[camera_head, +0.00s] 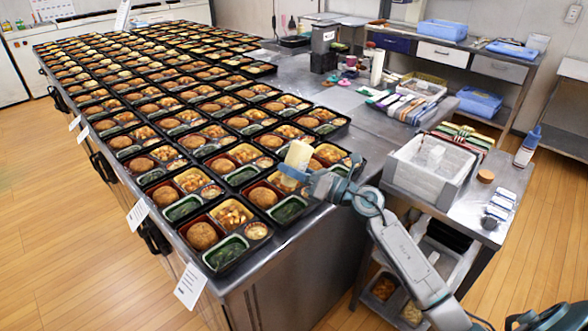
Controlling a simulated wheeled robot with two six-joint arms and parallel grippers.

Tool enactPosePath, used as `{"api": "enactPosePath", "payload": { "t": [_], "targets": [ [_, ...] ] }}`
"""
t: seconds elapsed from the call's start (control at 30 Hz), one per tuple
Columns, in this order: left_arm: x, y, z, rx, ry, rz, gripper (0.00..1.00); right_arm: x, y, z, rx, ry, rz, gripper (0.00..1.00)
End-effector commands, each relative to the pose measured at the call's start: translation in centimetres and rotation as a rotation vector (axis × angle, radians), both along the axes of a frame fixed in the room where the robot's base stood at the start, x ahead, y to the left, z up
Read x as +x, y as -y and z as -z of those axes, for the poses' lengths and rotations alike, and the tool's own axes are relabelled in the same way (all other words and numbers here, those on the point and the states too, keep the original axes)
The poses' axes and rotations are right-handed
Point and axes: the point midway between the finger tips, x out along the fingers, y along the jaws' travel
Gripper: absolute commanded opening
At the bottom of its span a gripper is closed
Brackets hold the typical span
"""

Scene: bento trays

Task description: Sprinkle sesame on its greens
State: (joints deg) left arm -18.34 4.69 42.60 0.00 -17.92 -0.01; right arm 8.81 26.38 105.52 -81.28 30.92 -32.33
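My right gripper (292,173) reaches in from the lower right and is shut on a cream-coloured sesame shaker (299,154). It holds the shaker tilted slightly, above the bento trays near the table's right edge. Below it is a black bento tray with a fried round patty (263,197) and a green cup of dark greens (288,210). The nearest tray, at the front corner, has its own greens (226,251) in a green cup. No sesame can be made out on the greens at this size. My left gripper does not show.
Rows of filled bento trays cover the long steel table (294,247). A side cart (462,212) at the right holds a white bin (430,170), small containers and a bottle (527,146).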

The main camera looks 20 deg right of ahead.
Motion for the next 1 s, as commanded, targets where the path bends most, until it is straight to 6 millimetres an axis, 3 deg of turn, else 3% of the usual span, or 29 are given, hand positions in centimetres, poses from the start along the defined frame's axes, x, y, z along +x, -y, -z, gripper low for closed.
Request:
{"api": "enactPosePath", "payload": {
  "t": [0.2, 0.3, 0.57, 0.9, 1.0],
  "targets": [
    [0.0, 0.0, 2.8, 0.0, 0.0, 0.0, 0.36, 0.0, 0.0, 3.3, 0.001, -0.002, 0.001, 0.41],
    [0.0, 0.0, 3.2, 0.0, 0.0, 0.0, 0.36, 0.0, 0.0, 3.8, 0.002, -0.001, 0.0, 0.41],
    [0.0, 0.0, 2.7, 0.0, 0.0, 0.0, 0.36, 0.0, 0.0, 3.3, 0.001, -0.001, 0.0, 0.41],
    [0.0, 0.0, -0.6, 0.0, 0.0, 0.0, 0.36, 0.0, 0.0, -0.1, 0.0, 0.0, 0.0, 0.41],
    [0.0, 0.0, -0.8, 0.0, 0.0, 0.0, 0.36, 0.0, 0.0, -0.3, 0.0, 0.0, 0.0, 0.41]
  ]
}}
